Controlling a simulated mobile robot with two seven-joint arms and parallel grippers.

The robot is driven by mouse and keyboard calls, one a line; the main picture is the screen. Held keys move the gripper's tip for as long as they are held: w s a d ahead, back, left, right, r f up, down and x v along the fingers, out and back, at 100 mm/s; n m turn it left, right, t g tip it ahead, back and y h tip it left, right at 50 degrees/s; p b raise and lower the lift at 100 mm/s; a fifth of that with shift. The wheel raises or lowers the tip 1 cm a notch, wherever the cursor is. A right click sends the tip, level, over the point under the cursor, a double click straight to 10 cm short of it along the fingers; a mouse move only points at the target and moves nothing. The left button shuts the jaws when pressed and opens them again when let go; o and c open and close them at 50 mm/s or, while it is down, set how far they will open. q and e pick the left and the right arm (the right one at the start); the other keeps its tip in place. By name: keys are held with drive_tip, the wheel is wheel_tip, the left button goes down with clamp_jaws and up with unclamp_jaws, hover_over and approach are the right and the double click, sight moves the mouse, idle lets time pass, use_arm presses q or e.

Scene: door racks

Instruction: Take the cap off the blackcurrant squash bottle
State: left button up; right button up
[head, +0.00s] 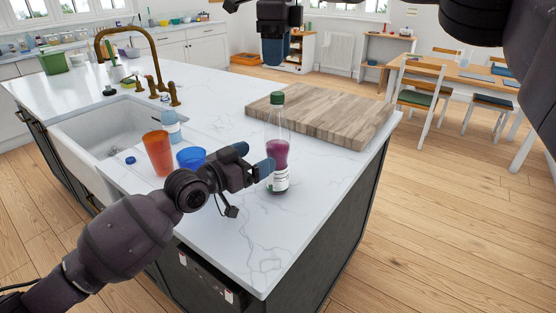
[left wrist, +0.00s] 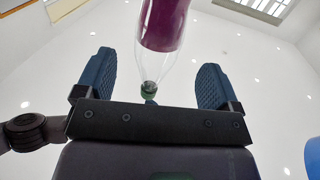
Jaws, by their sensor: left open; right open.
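The blackcurrant squash bottle (head: 277,152) stands upright on the white island top, clear above and purple below, with a pale label. Its dark green cap (head: 277,98) is on its neck. In the left wrist view the bottle (left wrist: 163,25) appears cap-down, with the cap (left wrist: 149,88) seen between the finger pads. My left gripper (head: 254,159) is open and empty, just left of the bottle at the height of its purple part, below the cap. My right gripper (head: 280,28) is high at the top of the head view, away from the bottle; its fingertips are hard to make out.
A wooden board (head: 325,113) lies behind and right of the bottle. An orange cup (head: 158,152), a blue bowl (head: 191,157), a pale blue bottle (head: 171,127) and a small blue cap (head: 130,160) are to the left by the sink (head: 110,130). The counter in front of the bottle is clear.

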sight(269, 151)
use_arm(q)
drive_tip(key=shift+x, duration=3.6)
drive_tip(key=shift+c, duration=0.3)
